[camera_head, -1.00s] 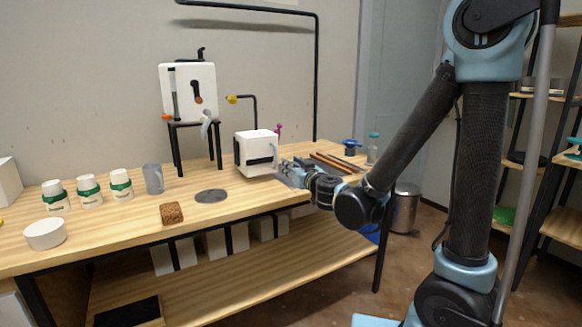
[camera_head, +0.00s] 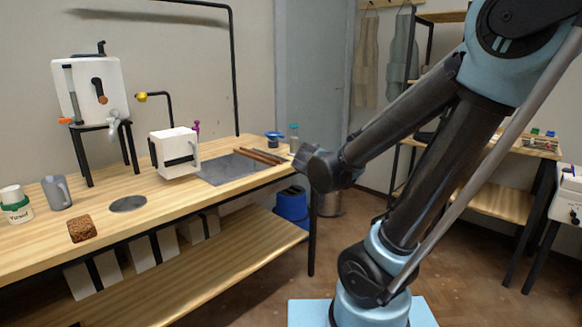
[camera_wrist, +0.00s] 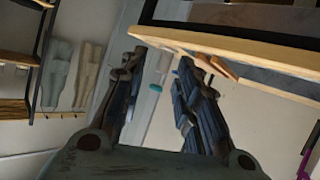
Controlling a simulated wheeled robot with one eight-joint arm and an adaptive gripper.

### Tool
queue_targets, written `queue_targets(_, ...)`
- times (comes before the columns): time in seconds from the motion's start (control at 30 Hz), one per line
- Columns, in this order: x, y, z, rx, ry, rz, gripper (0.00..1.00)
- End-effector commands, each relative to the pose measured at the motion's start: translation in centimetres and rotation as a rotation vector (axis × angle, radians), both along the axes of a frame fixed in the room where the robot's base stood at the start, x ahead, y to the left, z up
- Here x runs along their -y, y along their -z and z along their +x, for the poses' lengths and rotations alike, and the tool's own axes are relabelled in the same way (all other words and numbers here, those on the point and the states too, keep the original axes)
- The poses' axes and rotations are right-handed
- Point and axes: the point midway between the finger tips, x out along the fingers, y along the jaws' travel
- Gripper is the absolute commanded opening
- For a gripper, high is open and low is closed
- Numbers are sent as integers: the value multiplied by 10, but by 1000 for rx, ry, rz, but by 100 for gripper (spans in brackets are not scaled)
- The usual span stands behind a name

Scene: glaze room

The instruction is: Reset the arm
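My arm reaches up from its base at the right of the head view and bends down to its wrist (camera_head: 322,168), which hangs in the air just off the right end of the wooden workbench (camera_head: 190,208).
On the bench are a white box-shaped device (camera_head: 176,152), a cork block (camera_head: 82,228), a grey mug (camera_head: 57,192), a white container (camera_head: 15,203) and a teal-capped bottle (camera_head: 294,138). A blue bin (camera_head: 291,203) stands below.

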Motion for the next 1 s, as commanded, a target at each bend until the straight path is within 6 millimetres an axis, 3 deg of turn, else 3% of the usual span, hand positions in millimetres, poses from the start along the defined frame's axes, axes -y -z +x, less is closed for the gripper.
queue_targets(0.03,23,7,-8,-44,42,-11,30)
queue_targets(0.2,83,34,-45,-224,143,-48,30)
queue_targets(0.43,136,72,-114,-486,207,-56,30)
queue_targets(0.6,151,97,-172,-678,197,-23,30)
queue_targets(0.8,147,118,-232,-860,130,41,30)
queue_targets(1.0,137,126,-263,-945,66,87,30)
